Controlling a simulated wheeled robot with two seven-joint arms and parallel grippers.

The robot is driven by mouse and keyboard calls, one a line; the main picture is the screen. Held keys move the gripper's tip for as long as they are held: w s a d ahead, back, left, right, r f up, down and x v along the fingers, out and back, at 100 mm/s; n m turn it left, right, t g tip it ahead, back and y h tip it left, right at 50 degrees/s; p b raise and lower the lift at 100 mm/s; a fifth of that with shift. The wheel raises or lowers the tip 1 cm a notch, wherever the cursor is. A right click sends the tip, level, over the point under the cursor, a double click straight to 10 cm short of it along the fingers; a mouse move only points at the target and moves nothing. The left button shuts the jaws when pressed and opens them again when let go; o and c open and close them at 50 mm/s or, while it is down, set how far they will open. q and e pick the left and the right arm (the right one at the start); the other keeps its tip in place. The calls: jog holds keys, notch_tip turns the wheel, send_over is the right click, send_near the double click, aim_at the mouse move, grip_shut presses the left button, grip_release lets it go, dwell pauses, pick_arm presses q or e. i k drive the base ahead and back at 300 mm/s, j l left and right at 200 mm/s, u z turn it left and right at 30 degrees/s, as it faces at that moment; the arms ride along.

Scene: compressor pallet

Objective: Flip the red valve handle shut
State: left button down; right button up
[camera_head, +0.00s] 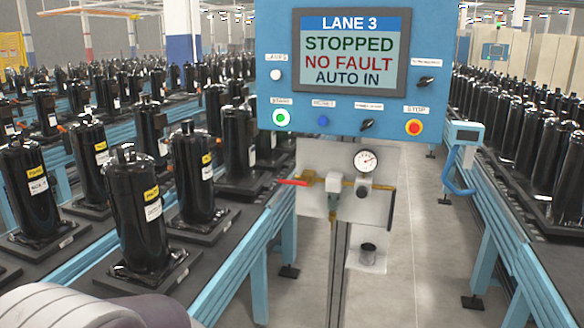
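The red valve handle (293,182) sticks out to the left of the brass valve and pipe fittings (335,183). These are mounted on a pale panel (346,155) below the blue control box. The handle lies nearly level, roughly in line with the horizontal brass pipe. A round pressure gauge (365,161) sits above the fittings on the right. Part of my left arm, pale grey with a dark section, shows at the bottom left, well below and left of the handle. Neither gripper's fingers can be seen. Nothing touches the handle.
The control box (350,105) has a screen (351,52) reading "LANE 3 STOPPED NO FAULT AUTO IN", a lit green button (281,117) and a red-orange stop button (414,127). Conveyors with black compressors (138,210) flank the post.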

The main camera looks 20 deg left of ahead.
aim_at(297, 184)
jog(key=i+j+u, duration=0.1)
jog(key=i, duration=2.2)
